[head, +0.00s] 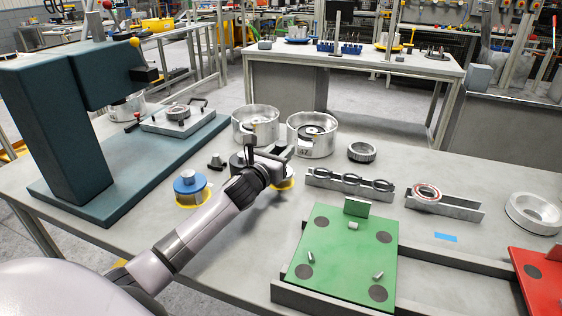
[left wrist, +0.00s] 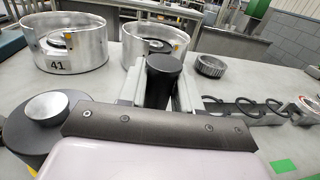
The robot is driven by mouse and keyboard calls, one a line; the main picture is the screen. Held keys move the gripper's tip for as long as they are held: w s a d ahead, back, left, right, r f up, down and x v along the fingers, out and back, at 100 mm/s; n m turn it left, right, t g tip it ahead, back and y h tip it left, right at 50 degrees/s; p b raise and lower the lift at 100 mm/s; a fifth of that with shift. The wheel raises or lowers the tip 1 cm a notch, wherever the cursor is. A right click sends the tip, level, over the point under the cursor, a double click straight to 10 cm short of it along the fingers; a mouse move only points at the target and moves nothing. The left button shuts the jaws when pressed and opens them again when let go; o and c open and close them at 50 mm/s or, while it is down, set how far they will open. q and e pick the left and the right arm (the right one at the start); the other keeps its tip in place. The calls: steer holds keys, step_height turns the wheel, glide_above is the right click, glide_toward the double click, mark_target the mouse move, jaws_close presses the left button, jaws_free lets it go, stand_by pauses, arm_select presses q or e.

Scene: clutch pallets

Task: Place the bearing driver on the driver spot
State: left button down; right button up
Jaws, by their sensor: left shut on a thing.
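My left gripper (head: 268,158) is over the table between the press and the green pallet. In the left wrist view (left wrist: 160,88) its fingers are shut on a dark, smooth upright cylinder, which I take as the bearing driver (left wrist: 163,72). The arm and gripper mostly hide the driver in the head view. A yellow round spot (head: 285,184) shows partly beneath the gripper; I cannot tell if it is the driver spot or whether the driver touches it. My right gripper is not in view.
Two metal housings (head: 255,126) (head: 313,147) stand behind the gripper. A teal press (head: 60,130) is at the left. A ring rack (head: 348,186), a bearing rail (head: 445,205) and a green pallet (head: 340,258) lie to the right. A dark silver-topped cylinder (left wrist: 38,135) is close by.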

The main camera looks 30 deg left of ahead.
arm_select(q)
steer(key=shift+f, duration=1.05)
steer(key=c, duration=1.1)
jaws_free()
steer(key=shift+f, duration=0.3)
steer(key=o, duration=0.3)
steer(key=shift+r, duration=0.2)
steer(key=s, duration=0.8)
steer(key=s+d, duration=0.1)
steer(key=s, duration=0.3)
steer(key=shift+d, duration=0.1)
